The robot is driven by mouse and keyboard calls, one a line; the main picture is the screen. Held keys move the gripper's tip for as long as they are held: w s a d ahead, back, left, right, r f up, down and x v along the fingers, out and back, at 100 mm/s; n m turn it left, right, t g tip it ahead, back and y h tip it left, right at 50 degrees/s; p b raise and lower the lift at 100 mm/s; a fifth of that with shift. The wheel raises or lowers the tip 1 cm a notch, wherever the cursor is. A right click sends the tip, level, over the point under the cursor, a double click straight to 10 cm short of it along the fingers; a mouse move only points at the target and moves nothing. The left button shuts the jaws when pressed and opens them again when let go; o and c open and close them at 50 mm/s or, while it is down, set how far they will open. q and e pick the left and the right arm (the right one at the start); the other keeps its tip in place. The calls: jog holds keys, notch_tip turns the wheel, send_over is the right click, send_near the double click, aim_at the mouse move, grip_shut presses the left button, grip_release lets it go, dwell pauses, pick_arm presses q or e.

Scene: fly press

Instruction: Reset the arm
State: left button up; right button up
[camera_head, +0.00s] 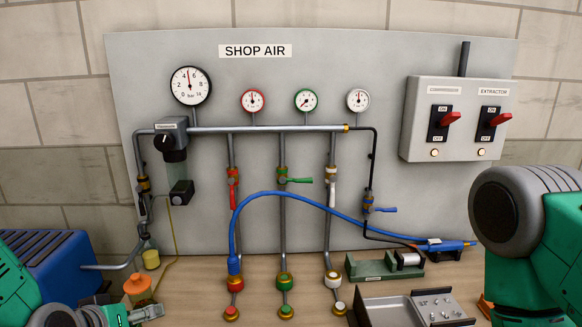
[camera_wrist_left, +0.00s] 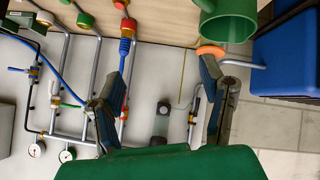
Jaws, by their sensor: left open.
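My left arm comes in at the lower left of the head view. My right arm fills the right side of the head view. Its green and grey links show, but its gripper is out of view.
The SHOP AIR panel (camera_head: 330,80) carries gauges, pipes, coloured valves and a switch box (camera_head: 457,120). A blue hose (camera_head: 290,194) arches in front. A blue ribbed unit (camera_head: 50,262) stands left. A green fixture (camera_head: 372,268) and metal tray (camera_head: 395,312) occupy the bench right of centre.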

pick_arm(q)
jog(key=s+f+m+g+b, duration=0.15)
jog(key=s+f+g, duration=0.35)
jog(key=s+f, duration=0.8)
jog(key=s+f+m+g, duration=0.2)
jog(key=s+f+g, duration=0.3)
jog(key=s+f, duration=0.8)
notch_tip(320, 180, down, 13)
jog(key=m+t+b, duration=0.1)
jog(key=b, duration=1.5)
jog(key=shift+d+y, duration=0.15)
jog(key=shift+y, duration=0.15)
jog(key=shift+s, duration=0.1)
